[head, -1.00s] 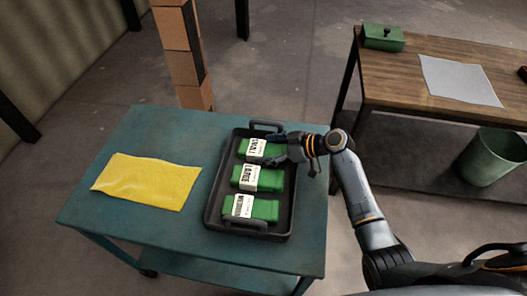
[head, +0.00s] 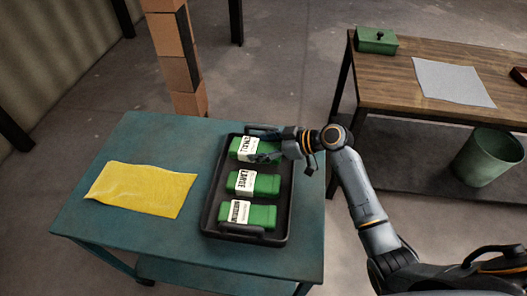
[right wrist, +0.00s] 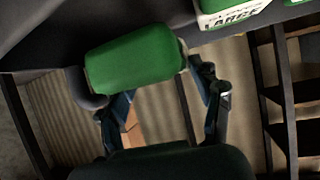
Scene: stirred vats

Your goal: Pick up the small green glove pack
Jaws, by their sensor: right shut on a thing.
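The small green glove pack (head: 240,151), with a white label, is at the far end of the dark tray (head: 208,224) in the head view. My right gripper (head: 268,147) reaches in from the right and is shut on this pack. In the right wrist view the green pack (right wrist: 135,58) lies across the fingers, partly hiding them. The pack is slightly turned compared with the others; I cannot tell whether it is clear of the tray floor. My left gripper is not in view.
The large green pack (head: 262,186) and the medium green pack (head: 262,216) lie nearer in the tray. The tray stands on a teal cart (head: 130,240) beside a yellow cloth (head: 142,190). A wooden table (head: 400,90) with a green box (head: 376,41) stands right; a green bin (head: 487,160) is below.

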